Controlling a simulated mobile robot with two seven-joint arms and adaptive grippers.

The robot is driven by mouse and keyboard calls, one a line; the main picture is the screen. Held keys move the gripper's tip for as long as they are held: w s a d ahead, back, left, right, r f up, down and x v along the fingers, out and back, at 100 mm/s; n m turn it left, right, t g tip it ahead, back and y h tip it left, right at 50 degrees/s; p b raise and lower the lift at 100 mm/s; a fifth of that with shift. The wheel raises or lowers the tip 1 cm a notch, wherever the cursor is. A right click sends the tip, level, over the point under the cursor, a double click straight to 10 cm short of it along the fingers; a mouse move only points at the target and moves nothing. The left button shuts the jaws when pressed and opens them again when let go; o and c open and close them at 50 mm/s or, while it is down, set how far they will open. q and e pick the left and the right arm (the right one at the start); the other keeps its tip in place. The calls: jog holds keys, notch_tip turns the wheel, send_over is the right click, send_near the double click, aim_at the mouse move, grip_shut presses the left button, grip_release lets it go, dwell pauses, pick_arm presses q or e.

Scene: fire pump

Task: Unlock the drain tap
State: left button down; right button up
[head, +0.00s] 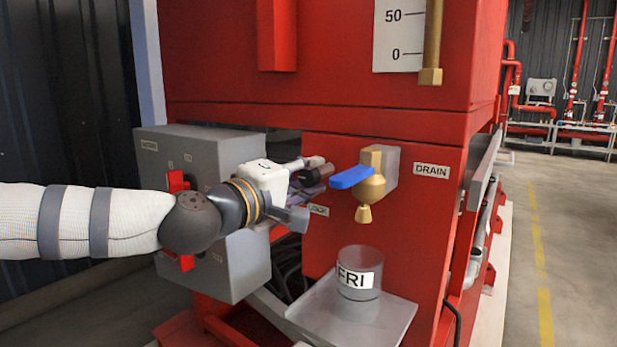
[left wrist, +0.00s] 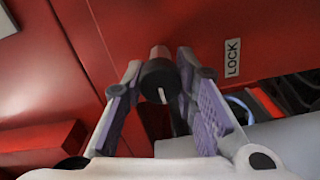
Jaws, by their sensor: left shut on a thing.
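The drain tap (head: 371,186) is a brass valve with a blue lever (head: 350,177) and a downward spout, on the red panel beside the DRAIN label (head: 432,170). The lever points left, roughly level. Left of it is a dark round lock knob (head: 313,177), near the LOCK label (head: 318,210). In the left wrist view the knob (left wrist: 158,82) shows a white line on its face and a reddish collar behind. My left gripper (head: 307,179) is shut on the knob, one finger on each side (left wrist: 160,75). My right gripper is out of view.
A clear cup marked FRI (head: 359,268) stands on a grey tray (head: 391,318) below the spout. A grey box with a red switch (head: 158,155) is behind my left arm. A brass pipe and gauge scale (head: 399,37) are above. Open floor lies at right.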

pick_arm(q)
jog(key=shift+f+n, duration=0.1)
jog(key=shift+n, duration=0.8)
jog(key=c, duration=1.3)
grip_release()
jog(key=v, duration=1.2)
